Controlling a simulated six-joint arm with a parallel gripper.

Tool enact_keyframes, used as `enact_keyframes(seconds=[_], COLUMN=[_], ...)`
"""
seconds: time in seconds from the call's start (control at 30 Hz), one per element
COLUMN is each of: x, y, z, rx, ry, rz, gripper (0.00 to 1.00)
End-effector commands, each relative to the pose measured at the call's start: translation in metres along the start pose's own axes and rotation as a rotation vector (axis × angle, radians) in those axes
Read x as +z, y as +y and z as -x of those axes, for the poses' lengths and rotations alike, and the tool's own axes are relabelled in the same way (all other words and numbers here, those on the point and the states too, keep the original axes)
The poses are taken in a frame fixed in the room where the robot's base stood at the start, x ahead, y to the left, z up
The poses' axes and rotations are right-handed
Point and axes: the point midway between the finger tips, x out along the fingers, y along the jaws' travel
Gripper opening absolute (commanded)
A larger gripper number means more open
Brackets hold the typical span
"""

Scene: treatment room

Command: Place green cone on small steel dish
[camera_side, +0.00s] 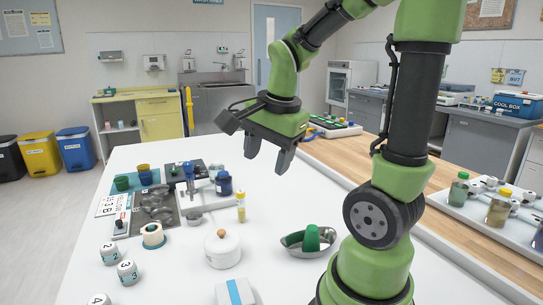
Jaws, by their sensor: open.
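The green cone (312,237) stands with its narrow end up in a kidney-shaped steel dish (291,241), close to the base of my arm. A small round grey metallic dish (194,219) sits on the white table to the left, in front of a white tray; it looks empty. My gripper (265,164) is open and empty, pointing down, well above the table. It is up and to the left of the cone in the picture, apart from everything.
A white lidded pot (222,248), a yellow-capped vial (241,206), a tape roll (153,236) and numbered jars (127,272) stand around. Green and blue cups, a blue bottle (223,183) and a grey mat crowd the left. Bare table lies below my gripper.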

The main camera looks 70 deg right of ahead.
Motion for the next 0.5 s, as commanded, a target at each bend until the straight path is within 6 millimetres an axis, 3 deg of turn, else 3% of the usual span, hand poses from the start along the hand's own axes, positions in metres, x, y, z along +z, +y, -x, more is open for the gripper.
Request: enact_keyframes(seconds=[0.03, 0.1, 0.2, 0.33, 0.5], x=[0.024, 0.051, 0.079, 0.1, 0.109], y=[0.002, 0.01, 0.026, 0.044, 0.053], z=[0.016, 0.034, 0.052, 0.066, 0.072], rx=[-0.08, -0.179, -0.312, -0.442, -0.511], ry=[-0.022, -0.047, -0.063, -0.061, -0.053], rz=[0.214, 0.503, 0.856, 1.166, 1.321], gripper=[0.57, 0.57, 0.57, 0.57, 0.57])
